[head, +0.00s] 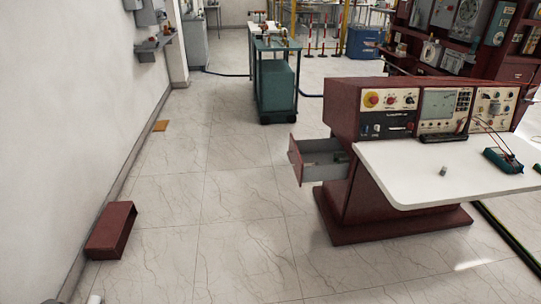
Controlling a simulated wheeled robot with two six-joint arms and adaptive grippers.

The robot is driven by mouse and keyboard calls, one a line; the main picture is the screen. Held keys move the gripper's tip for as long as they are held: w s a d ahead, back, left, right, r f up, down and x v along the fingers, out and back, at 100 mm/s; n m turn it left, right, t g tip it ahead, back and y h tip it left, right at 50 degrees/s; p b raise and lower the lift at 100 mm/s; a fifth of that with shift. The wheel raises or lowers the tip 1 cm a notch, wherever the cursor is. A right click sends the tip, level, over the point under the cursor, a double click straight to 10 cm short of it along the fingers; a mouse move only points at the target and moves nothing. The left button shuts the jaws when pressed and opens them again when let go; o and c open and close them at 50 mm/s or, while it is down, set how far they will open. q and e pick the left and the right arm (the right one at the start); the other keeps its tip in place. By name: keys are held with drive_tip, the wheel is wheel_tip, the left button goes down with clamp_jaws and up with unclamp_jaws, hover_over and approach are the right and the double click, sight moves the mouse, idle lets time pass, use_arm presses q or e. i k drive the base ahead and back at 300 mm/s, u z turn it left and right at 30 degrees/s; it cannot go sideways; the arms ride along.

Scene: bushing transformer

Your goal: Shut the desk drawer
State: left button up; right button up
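The desk drawer (296,161) stands pulled out from the left side of the dark red desk (345,107). Its front panel is dark red and faces left, and its grey side wall shows. Something small and dark lies inside the drawer, too small to make out. The desk has a white top (430,170) and an instrument panel (440,104) with dials and a screen. Neither of my grippers is in view.
A dark red open box (111,230) lies on the floor by the left wall. A teal cart (275,82) stands behind the drawer. The tiled floor left of the drawer is clear.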

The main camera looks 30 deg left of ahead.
sight(321, 151)
drive_tip(key=u, duration=0.85)
drive_tip(key=i, duration=1.35)
drive_tip(key=u, duration=0.35)
drive_tip(key=i, duration=1.35)
drive_tip(key=z, duration=0.7)
